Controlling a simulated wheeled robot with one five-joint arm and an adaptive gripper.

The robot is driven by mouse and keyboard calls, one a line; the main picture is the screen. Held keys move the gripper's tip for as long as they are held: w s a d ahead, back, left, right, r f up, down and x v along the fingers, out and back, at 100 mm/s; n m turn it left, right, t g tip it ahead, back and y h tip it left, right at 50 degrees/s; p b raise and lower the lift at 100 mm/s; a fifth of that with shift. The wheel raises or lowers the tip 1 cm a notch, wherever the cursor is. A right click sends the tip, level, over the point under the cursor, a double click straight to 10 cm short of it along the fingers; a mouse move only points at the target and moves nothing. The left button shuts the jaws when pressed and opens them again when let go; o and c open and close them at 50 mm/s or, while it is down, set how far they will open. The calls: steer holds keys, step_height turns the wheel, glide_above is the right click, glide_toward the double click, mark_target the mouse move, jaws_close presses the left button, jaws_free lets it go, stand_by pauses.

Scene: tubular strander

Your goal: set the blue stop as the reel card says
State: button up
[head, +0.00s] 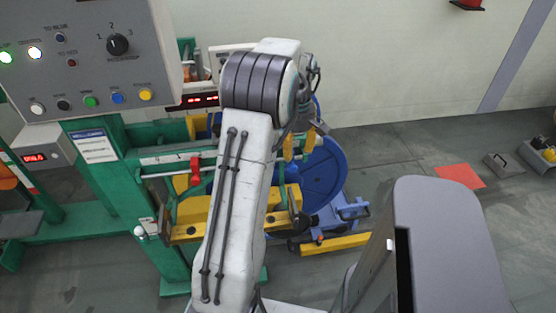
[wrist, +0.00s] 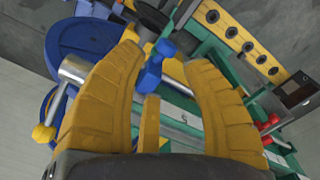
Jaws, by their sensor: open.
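A small blue block with a rounded end (wrist: 152,70), apparently the blue stop, shows in the wrist view between the yellow fingers of my gripper (wrist: 160,68). The fingers are spread, with a gap on each side of it; I cannot tell how far below them it lies. A pale strip with a dark mark (wrist: 185,118) runs beside it on the green rail. A red stop (head: 195,170) sits on the rail in the head view. My gripper (head: 298,145) is partly hidden there behind my arm. A white card (head: 97,146) hangs on the green post; its text is unreadable.
A control panel (head: 95,50) with lamps, buttons and a selector stands at upper left. A large blue reel (head: 318,175) is behind my gripper. A yellow beam (head: 335,244) lies low on the floor. An orange-red mat (head: 460,177) lies on open floor at right.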

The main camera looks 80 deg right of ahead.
mark_target(293, 165)
steer(key=shift+w+d+r+n, duration=0.15)
steer(key=shift+w+n, duration=0.05)
steer(key=shift+n, duration=1.1)
steer(key=shift+a+n, duration=0.35)
steer(key=shift+n, duration=0.75)
steer(key=n, duration=0.3)
steer(key=shift+a, duration=0.1)
steer(key=shift+f+n, duration=0.4)
steer(key=shift+f, duration=3.3)
jaws_close()
